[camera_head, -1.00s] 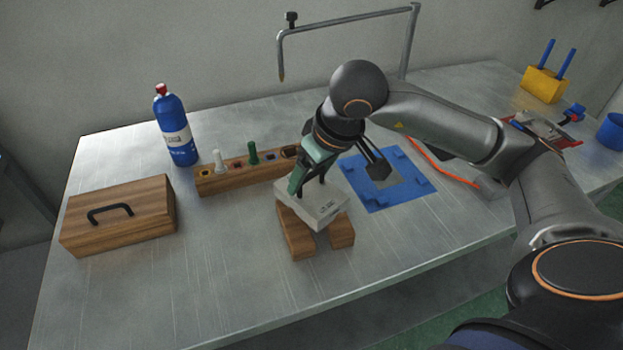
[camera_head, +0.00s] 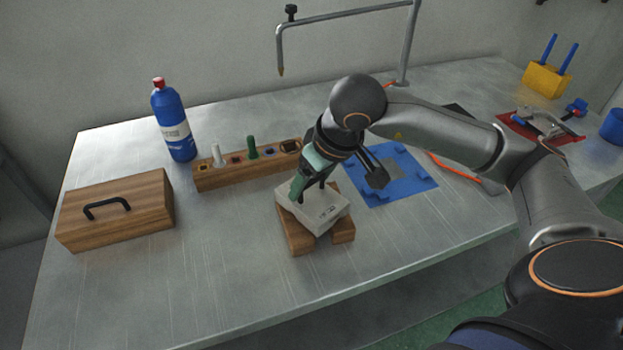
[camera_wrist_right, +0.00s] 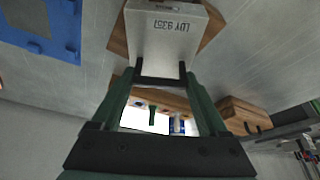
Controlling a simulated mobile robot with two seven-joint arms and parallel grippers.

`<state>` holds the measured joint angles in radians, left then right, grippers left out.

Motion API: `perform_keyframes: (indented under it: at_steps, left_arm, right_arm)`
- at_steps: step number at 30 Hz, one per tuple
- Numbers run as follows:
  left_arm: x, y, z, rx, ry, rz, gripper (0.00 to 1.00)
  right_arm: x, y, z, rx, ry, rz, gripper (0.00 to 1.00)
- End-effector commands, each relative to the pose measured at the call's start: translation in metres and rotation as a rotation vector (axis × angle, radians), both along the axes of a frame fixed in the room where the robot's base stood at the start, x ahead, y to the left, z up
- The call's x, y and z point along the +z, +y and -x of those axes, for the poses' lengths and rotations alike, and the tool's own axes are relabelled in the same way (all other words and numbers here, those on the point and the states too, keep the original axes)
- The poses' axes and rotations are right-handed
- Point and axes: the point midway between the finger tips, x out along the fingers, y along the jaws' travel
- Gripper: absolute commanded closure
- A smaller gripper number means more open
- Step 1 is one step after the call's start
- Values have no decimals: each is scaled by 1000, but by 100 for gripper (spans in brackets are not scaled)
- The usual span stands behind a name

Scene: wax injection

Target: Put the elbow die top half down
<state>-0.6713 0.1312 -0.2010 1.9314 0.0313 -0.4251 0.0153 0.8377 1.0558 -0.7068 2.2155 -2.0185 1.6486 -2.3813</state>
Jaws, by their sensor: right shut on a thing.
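The elbow die top half (camera_head: 318,208) is a pale grey block with dark lettering on its side. It also shows in the right wrist view (camera_wrist_right: 160,42), between my fingertips. My right gripper (camera_head: 313,192) is shut on it. The block sits on or just above the wooden support (camera_head: 298,240), turned at an angle to it; I cannot tell whether they touch. The wooden support shows behind the block in the right wrist view (camera_wrist_right: 118,38). My left gripper is not in view.
A wooden rack (camera_head: 222,176) with pegs stands behind the support, and a blue frame (camera_head: 400,192) lies to its right. A wooden box (camera_head: 115,212) and a blue bottle (camera_head: 174,130) stand left. A bent metal pipe (camera_head: 345,17) rises behind. The front left table is clear.

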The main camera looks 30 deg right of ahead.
Motion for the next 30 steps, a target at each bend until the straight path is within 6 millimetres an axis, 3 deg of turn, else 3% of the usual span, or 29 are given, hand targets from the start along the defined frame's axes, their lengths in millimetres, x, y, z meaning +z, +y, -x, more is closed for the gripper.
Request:
perform_keyframes:
  at_steps: [1,2,7,20,23,30]
  left_arm:
    - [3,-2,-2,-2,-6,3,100]
    - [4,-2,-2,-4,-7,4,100]
    - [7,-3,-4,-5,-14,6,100]
    - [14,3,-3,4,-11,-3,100]
    - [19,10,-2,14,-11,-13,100]
    - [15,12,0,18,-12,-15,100]
  right_arm:
    - [3,0,-1,-1,-6,-1,100]
    - [1,0,0,0,0,0,22]
    - [1,0,0,0,0,0,2]
    - [11,0,0,0,0,-1,0]
    - [22,0,0,0,-3,0,0]
    - [73,-4,23,1,-9,0,0]
